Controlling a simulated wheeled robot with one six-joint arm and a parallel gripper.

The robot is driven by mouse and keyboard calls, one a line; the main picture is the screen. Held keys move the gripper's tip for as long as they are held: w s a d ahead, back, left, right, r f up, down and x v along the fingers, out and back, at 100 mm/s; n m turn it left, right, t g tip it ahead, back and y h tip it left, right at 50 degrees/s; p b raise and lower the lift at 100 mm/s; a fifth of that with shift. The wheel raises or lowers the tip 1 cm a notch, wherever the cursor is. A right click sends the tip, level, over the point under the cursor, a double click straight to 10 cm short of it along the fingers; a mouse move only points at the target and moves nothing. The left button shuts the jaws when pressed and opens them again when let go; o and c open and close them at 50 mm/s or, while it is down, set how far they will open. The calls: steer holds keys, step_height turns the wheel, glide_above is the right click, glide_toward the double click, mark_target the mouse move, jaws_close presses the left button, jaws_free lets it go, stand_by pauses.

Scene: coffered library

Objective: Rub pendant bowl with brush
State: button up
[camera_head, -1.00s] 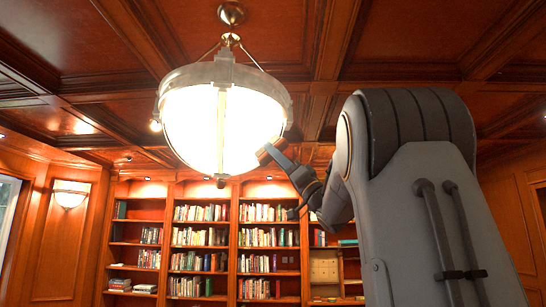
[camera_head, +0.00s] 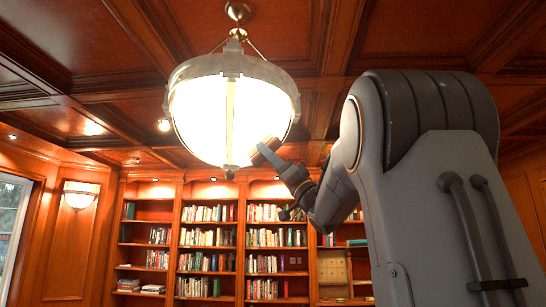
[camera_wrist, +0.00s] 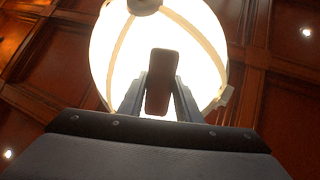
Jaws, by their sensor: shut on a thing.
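The pendant bowl (camera_head: 205,112) is a glowing white glass bowl in a metal frame, hung from the coffered ceiling by rods. In the wrist view the lit bowl (camera_wrist: 118,50) fills the upper middle, with metal straps across it. My gripper (camera_head: 276,160) is at the lower right of the bowl in the head view. It is shut on the brush (camera_wrist: 162,80), a brown block between the two fingers. In the head view the brush (camera_head: 263,152) overlaps the bowl's lower right edge. I cannot tell whether it touches the glass. The brush's far face is hidden in the wrist view.
Tall bookshelves (camera_head: 209,240) line the back wall. A lit wall sconce (camera_head: 79,197) is on the left beside a window (camera_head: 10,225). Wooden ceiling beams (camera_head: 335,45) run above. The air left of the bowl is clear.

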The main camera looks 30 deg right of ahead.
steer(key=shift+w+a+f+b, duration=0.2)
steer(key=shift+a+f+b, duration=0.3)
steer(key=shift+a, duration=0.25)
steer(key=shift+s+a+r, duration=0.15)
steer(key=shift+s+a, duration=0.05)
steer(key=shift+s, duration=0.15)
steer(key=shift+s+d+r+p, duration=0.25)
steer(key=shift+d+r+p, duration=0.45)
steer(key=shift+d, duration=0.3)
steer(key=shift+s+d+r+p, duration=0.3)
steer(key=shift+d+r+p, duration=0.45)
steer(key=shift+d, duration=0.25)
steer(key=shift+s+d+r+p, duration=0.25)
steer(key=shift+d+r+p, duration=0.3)
steer(key=shift+d+r, duration=0.35)
steer(key=shift+w+a+f+b, duration=0.3)
steer(key=shift+a+f+b, duration=0.3)
steer(key=shift+a, duration=0.2)
steer(key=shift+w+a+f+b, duration=0.25)
steer(key=shift+a+f+b, duration=0.2)
steer(key=shift+a+b, duration=0.3)
steer(key=shift+w+a+f+b, duration=0.2)
steer(key=shift+a+f+b, duration=0.4)
steer(key=shift+a, duration=0.15)
steer(key=shift+w+a+f+b, duration=0.2)
steer(key=shift+a+f+b, duration=0.4)
steer(key=shift+a, duration=0.15)
steer(key=shift+r, duration=0.1)
steer(key=shift+d, duration=0.1)
